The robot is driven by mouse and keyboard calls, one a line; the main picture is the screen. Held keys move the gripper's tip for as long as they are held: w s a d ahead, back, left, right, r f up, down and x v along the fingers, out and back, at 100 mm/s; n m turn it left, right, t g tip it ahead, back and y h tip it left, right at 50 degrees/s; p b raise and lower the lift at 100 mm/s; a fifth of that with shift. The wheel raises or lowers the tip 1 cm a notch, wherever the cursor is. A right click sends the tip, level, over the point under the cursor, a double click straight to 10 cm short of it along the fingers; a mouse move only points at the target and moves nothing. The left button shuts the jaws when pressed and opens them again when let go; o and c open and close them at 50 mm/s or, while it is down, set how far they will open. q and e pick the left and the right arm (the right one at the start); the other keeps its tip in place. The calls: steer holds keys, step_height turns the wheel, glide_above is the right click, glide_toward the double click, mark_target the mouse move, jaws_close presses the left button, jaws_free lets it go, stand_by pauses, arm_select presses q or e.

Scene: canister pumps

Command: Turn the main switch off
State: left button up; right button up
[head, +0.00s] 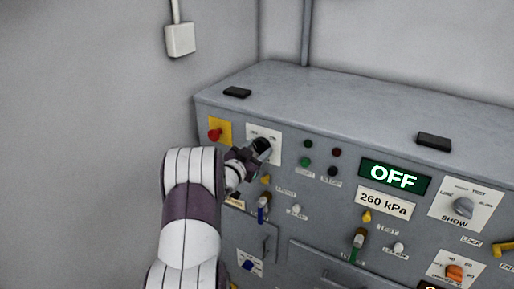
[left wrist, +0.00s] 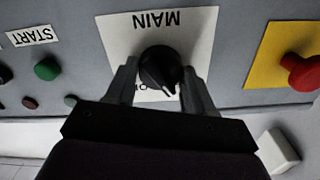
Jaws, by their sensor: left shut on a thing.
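The main switch is a black rotary knob (head: 262,146) on a white plate (head: 276,139) at the upper left of the grey panel. In the left wrist view the knob (left wrist: 160,70) shows on its plate, with the word MAIN upside down. Its white pointer mark faces the lower right of that view. My left gripper (head: 254,153) is at the knob, and in the left wrist view its two fingers (left wrist: 162,84) are shut on the knob's sides. The position letters on the plate are partly hidden by the knob and fingers. My right gripper is not in view.
A red button on a yellow plate (head: 223,131) sits left of the switch. Green (head: 308,143) and dark red round parts sit to its right. A display (head: 394,177) reads OFF, above a 260 kPa label (head: 386,204). Several valves and knobs fill the lower panel.

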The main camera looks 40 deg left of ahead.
arm_select(q)
steer(key=shift+n+p, duration=0.45)
steer(key=shift+n, duration=0.95)
steer(key=o, duration=1)
steer(key=shift+o, duration=0.2)
steer(key=s+d+b, duration=0.1)
steer(key=s, duration=1.1)
steer(key=shift+s+d+b, duration=0.2)
steer(key=shift+s+b, duration=0.1)
steer(key=shift+b, duration=0.05)
